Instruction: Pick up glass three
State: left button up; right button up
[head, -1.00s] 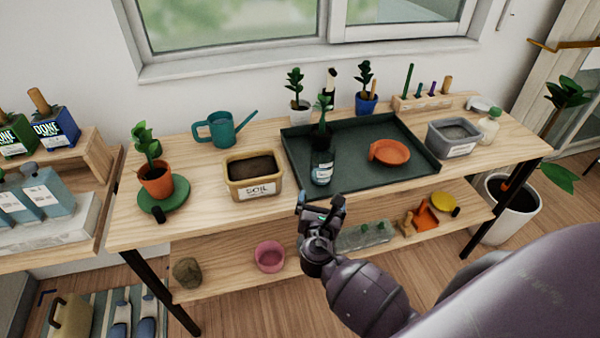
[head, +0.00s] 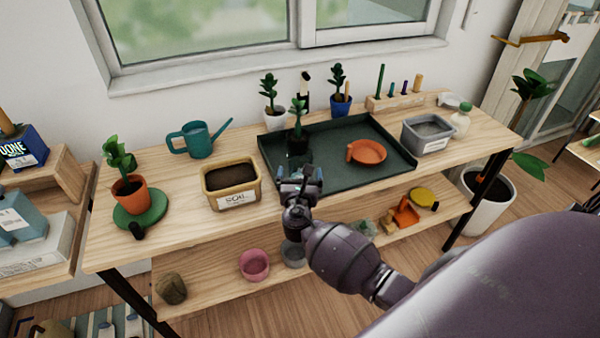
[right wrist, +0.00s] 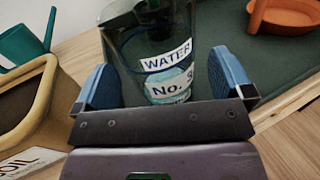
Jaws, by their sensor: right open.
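Glass three is a clear glass (right wrist: 150,50) with white labels reading "WATER" and "No. 3". It stands upright at the front left of the dark green tray (head: 345,178), with a dark green leafy cutting in it. In the head view only the upper part of the glass (head: 298,143) shows; my gripper hides its lower part. My right gripper (head: 300,178) is open at the front of the glass. In the right wrist view its two blue finger pads (right wrist: 165,80) stand left and right of the glass, with no clear contact on either side. My left gripper is out of view.
A soil box (head: 231,200) stands close left of the gripper. An orange dish (head: 368,152) lies on the tray to the right. Potted plants (head: 341,104) stand behind the tray.

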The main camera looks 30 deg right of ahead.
jog(key=shift+x, duration=1.1)
jog(key=c, duration=1.1)
jog(key=shift+c, duration=0.2)
